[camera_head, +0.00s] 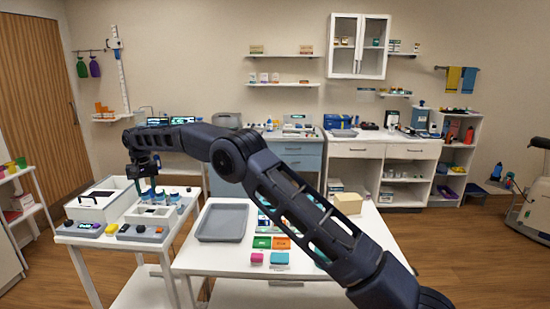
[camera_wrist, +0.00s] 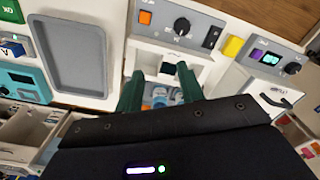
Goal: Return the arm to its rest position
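My dark arm reaches from the lower right of the head view across to the left, bent at the elbow. I cannot tell from the head view how high the fingertips are above the bottles.
A white box (camera_head: 95,207) and small control panels (camera_head: 138,232) sit on the side table. A grey tray (camera_head: 222,222), coloured blocks (camera_head: 262,243) and a cream block (camera_head: 347,203) rest on the white front table. Counters (camera_head: 385,150) line the back wall.

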